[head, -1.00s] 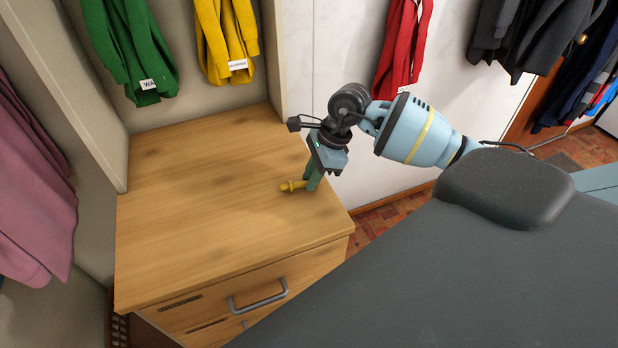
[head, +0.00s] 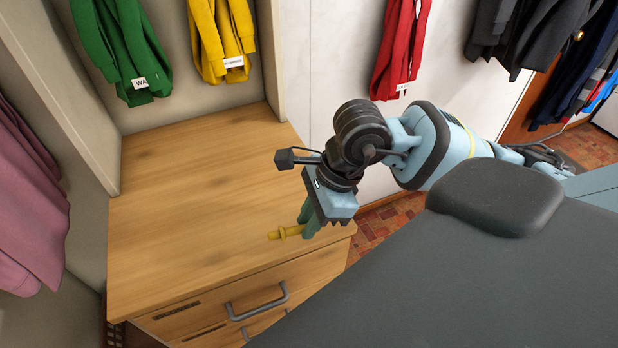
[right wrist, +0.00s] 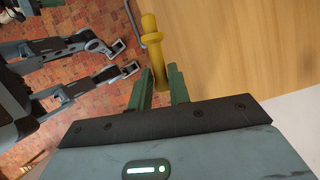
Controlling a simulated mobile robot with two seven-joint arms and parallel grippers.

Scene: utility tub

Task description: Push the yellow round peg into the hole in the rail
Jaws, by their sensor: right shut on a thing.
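My right gripper (head: 309,222) is shut on the yellow round peg (head: 286,232), near the front right corner of the wooden cabinet top. The peg has a collar and sticks out to the left of the green fingers in the head view. In the right wrist view the peg (right wrist: 152,45) points away from the fingers (right wrist: 162,88), across the line between the wood and the brick floor. Its held end is partly hidden by the fingers. I cannot tell its height above the wood. No rail or hole shows. My left gripper is not in view.
The cabinet top (head: 190,205) is bare. Its front has drawers with a grey handle (head: 258,303). Green (head: 122,50), yellow (head: 220,35) and red (head: 400,50) garments hang behind, and a pink one (head: 30,190) at the left. A wall panel stands left of the cabinet.

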